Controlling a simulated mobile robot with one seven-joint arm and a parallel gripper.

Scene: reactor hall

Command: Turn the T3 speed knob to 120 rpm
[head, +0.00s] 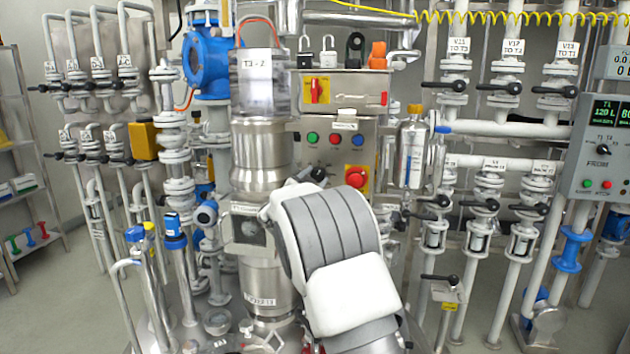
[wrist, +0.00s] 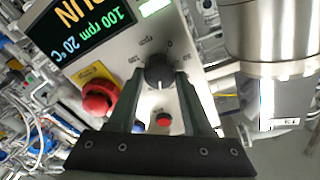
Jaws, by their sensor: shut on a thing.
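In the wrist view, the speed knob (wrist: 159,71) is a dark round knob on a light grey control panel. A printed scale with "rpm" and numbers surrounds it, too small to read surely. My gripper (wrist: 162,82) has its two dark green fingers shut on the knob, one on each side. The display (wrist: 85,28) appears rotated and reads "100 rpm 20 °C" in green and blue, with "RUN" in yellow. The glass-topped vessel there (head: 258,80) is labelled "T3 - 2".
In the wrist view, a red emergency button (wrist: 97,98) on a yellow plate sits left of the fingers. A small red button (wrist: 163,119) lies between them. A steel cylinder (wrist: 268,38) stands close on the right. In the head view, a control box (head: 600,150) with a display hangs at far right.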

